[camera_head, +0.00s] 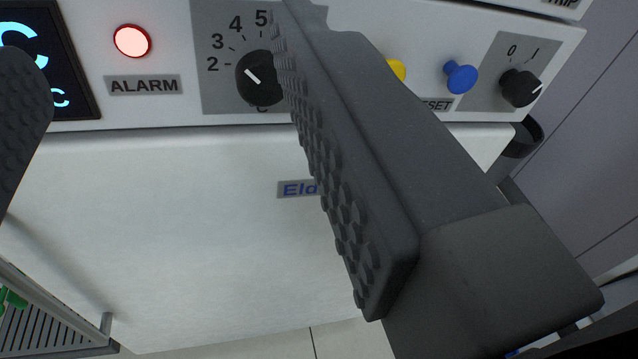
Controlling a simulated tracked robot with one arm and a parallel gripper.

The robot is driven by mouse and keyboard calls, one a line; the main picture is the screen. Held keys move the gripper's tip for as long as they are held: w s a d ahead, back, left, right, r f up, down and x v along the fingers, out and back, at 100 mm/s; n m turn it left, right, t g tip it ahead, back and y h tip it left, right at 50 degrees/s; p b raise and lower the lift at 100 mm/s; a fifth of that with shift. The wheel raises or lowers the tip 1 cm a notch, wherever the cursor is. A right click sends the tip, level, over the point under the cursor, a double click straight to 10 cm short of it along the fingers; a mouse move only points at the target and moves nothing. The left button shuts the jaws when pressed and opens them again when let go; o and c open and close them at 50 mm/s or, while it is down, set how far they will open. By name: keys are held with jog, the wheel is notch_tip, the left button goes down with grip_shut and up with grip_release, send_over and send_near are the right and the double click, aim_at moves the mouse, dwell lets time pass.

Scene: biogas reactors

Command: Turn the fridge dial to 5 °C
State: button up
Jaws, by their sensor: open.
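The fridge dial (256,76) is a black round knob on a grey scale plate (214,92) at the top centre. Its white pointer mark points to the upper left, roughly towards the 3. The numbers 2, 3, 4 and 5 show; the right part of the scale and of the knob is hidden behind my right finger. My gripper (160,50) is open, with one finger at the left edge and the other large across the centre right. The dial lies between the fingers in the picture, close to the right one. I cannot tell whether that finger touches it.
On the same white panel are a lit red alarm lamp (132,41), a display (40,50) with blue characters, a yellow button (397,69), a blue button (461,77) and a 0/1 switch (520,88). A grey rack (50,325) stands at lower left.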

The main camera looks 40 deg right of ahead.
jog(key=h, duration=0.2)
send_near(263, 86)
jog(key=shift+m, duration=0.3)
jog(key=shift+b+x, duration=1)
jog(key=shift+x, duration=3.55)
jog(key=shift+c, duration=0.3)
